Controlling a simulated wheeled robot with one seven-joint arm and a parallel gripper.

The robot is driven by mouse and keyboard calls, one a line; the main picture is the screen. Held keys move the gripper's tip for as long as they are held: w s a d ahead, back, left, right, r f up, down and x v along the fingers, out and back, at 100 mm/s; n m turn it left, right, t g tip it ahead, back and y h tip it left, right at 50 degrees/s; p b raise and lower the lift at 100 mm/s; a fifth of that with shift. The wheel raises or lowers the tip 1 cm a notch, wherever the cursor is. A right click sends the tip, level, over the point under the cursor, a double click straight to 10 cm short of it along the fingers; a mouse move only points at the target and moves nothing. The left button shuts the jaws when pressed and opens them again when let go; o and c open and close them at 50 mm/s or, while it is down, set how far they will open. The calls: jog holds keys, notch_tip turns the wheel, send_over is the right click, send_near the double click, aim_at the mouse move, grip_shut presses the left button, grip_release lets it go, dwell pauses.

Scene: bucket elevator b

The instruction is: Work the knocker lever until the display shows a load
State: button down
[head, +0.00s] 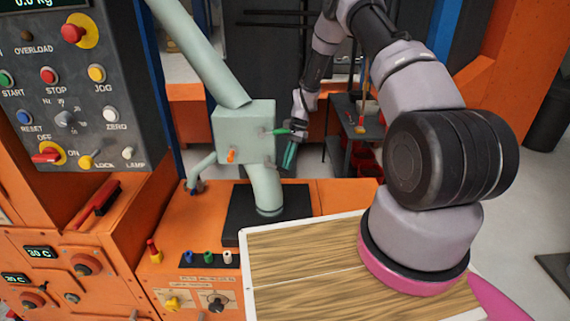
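A pale green box (243,132) sits on a pipe, with a sloping chute running into its top. A short lever with a green grip (280,132) sticks out from its right side; it looks like the knocker lever, though no label is readable. My gripper (290,153) is beside the box at the lever's right end, pointing down, with teal fingertips just below the grip. I cannot tell whether it touches the lever or how far its fingers are apart. The display (33,4) at top left is cut by the frame and seems to read 0.0 kg.
An orange knob (231,155) is on the box front. The grey control panel (75,100) with several buttons stands at left. A wooden-topped board (300,265) lies in front. A dark shelf cart (350,135) stands behind my gripper. Open floor lies at right.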

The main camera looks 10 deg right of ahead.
jog(key=w+d+f+v, duration=0.1)
jog(key=d+v, duration=0.1)
jog(key=v, duration=1)
jog(key=shift+w, duration=0.2)
jog(key=shift+f, duration=0.1)
dwell(0.4)
jog(key=s+r+n+t+h, duration=0.15)
jog(key=s+r, duration=0.35)
jog(key=r, duration=0.9)
jog(key=s+r+n+t, duration=0.1)
jog(key=s+r+t, duration=0.3)
jog(key=r, duration=1)
jog(key=s+r+n+t, duration=0.1)
jog(key=s+r, duration=0.4)
jog(key=s, duration=0.7)
jog(key=s+r+n+t, duration=0.2)
jog(key=s+r+t, duration=0.2)
jog(key=s, duration=0.9)
jog(key=shift+a+r, duration=0.2)
jog(key=shift+r, duration=0.4)
